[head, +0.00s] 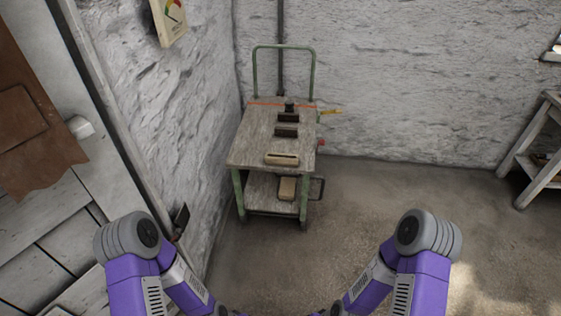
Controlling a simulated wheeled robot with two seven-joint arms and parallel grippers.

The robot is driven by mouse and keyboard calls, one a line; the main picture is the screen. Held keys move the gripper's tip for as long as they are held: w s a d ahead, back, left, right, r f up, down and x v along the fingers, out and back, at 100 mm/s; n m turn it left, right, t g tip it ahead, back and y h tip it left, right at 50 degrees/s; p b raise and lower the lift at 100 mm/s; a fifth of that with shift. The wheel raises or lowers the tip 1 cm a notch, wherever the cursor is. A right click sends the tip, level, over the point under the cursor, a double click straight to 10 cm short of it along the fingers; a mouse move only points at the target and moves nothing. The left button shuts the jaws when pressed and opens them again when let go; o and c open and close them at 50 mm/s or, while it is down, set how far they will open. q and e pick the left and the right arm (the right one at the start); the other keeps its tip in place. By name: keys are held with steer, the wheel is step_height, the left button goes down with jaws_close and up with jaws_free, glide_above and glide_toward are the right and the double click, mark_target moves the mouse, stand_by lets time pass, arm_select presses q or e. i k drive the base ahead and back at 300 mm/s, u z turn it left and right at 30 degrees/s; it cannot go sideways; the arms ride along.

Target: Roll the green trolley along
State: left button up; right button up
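The green trolley (240,196) stands in the corner against the rough white walls. It has a green frame, a worn wooden top and a lower shelf. Its green push handle (283,46) rises at the far end, by the back wall. On the top lie several small dark blocks and a pale wooden block (282,159); another block (287,189) sits on the lower shelf. My two purple arms come in at the bottom, apart from the trolley. Both grippers are out of the picture or too cut off at the bottom edge to make out.
A wooden door with a brown leather piece (30,125) is at the left. A grey wooden bench (535,150) stands at the right wall. A gauge (170,18) hangs on the left wall. The floor between the trolley and bench is clear.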

mark_target(264, 145)
steer(key=z, duration=0.3)
steer(key=i, duration=0.85)
steer(key=u, duration=0.35)
steer(key=i, duration=1.05)
steer(key=u, duration=0.15)
